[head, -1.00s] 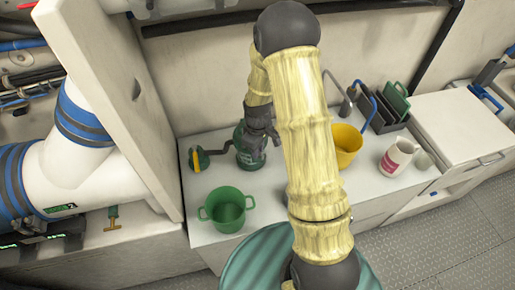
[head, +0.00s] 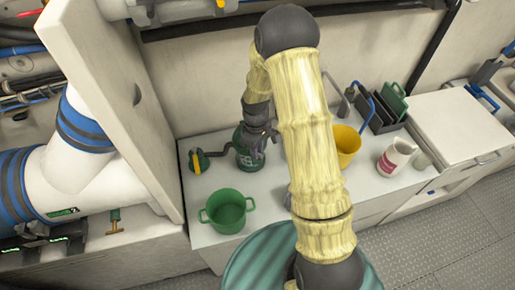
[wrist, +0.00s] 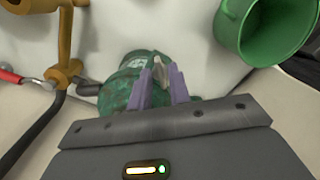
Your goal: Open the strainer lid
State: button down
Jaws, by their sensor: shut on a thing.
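The strainer is a dark green round body (head: 247,160) on the white counter, with a hose joining it on its left. It also shows in the wrist view (wrist: 116,93). My gripper (head: 266,140) is at the strainer's top, partly hiding the lid. In the wrist view my gripper's purple fingers (wrist: 160,82) are closed on a pale grey upright piece (wrist: 159,68) at the strainer lid. The lid's seam is hidden, so I cannot tell whether it is loose.
A green two-handled pot (head: 228,211) stands in front of the strainer. A valve with a yellow handle (head: 196,161) is at its left. A yellow bucket (head: 347,144) and a white jug (head: 394,158) stand to the right, beyond my arm.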

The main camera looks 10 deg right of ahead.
jog(key=shift+w+r, duration=0.25)
jog(key=shift+w, duration=0.05)
dwell(0.5)
jog(key=c, duration=1.4)
grip_release()
jog(key=shift+c, duration=0.2)
jog(key=shift+o, duration=0.6)
jog(key=shift+s, duration=0.15)
jog(key=shift+f, duration=0.1)
notch_tip(320, 180, up, 17)
jog(key=w+b, duration=0.1)
jog(key=shift+r, duration=0.2)
